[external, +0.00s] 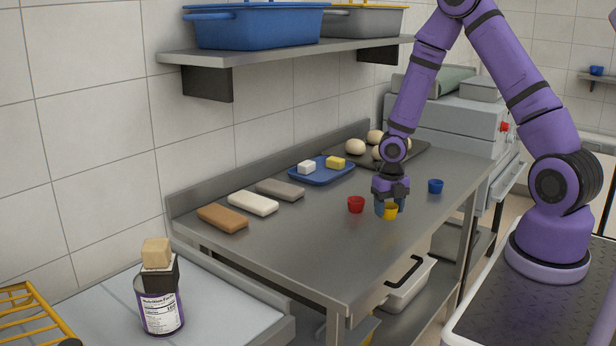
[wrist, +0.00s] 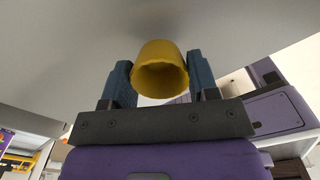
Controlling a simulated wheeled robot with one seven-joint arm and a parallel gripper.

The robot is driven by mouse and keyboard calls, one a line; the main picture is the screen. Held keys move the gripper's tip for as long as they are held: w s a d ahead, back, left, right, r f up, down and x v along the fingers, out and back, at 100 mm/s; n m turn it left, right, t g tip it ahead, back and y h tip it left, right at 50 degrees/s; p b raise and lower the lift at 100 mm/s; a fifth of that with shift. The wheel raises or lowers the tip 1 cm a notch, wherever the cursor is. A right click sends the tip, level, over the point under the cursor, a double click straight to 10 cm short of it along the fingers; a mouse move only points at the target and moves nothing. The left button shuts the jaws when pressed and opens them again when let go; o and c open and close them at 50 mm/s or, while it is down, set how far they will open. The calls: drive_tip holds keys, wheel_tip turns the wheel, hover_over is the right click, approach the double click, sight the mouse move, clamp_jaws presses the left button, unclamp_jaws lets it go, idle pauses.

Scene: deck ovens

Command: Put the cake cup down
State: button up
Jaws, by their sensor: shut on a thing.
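A yellow cake cup (wrist: 160,68) is between the two blue fingers of my gripper (wrist: 161,82) in the wrist view, and the gripper is shut on it. In the external view my gripper (external: 389,200) points down over the front part of the steel table (external: 330,255), with the yellow cup (external: 391,212) low between the fingers. The cup is at or just above the table top; I cannot tell whether it touches. A red cup (external: 356,204) stands just left of the gripper, and a blue cup (external: 435,186) stands to its right.
A blue tray (external: 322,178) with a white and a yellow block lies behind. A dark tray (external: 415,156) with dough balls is at the back right. Brown, white and grey bars (external: 222,218) lie on the left. The table front left of the red cup is clear.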

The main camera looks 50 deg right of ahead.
wheel_tip(320, 180, up, 8)
drive_tip(key=w+a+f+n, duration=0.1)
drive_tip(key=w+a, duration=0.3)
drive_tip(key=a, duration=0.7)
drive_tip(key=w+a+f, duration=0.1)
drive_tip(key=w+a, duration=0.4)
drive_tip(key=a, duration=0.6)
drive_tip(key=shift+n, duration=0.4)
drive_tip(key=s+a+f, duration=0.1)
drive_tip(key=a, duration=0.7)
drive_tip(key=s+a+f, duration=0.1)
drive_tip(key=a, duration=0.8)
drive_tip(key=s+a+f, duration=0.1)
drive_tip(key=s+a, duration=0.1)
drive_tip(key=a, duration=0.6)
drive_tip(key=shift+s+a, duration=0.1)
drive_tip(key=shift+a, duration=0.3)
hover_over(191, 291)
drive_tip(key=shift+s+f, duration=0.15)
drive_tip(key=shift+f, duration=2.35)
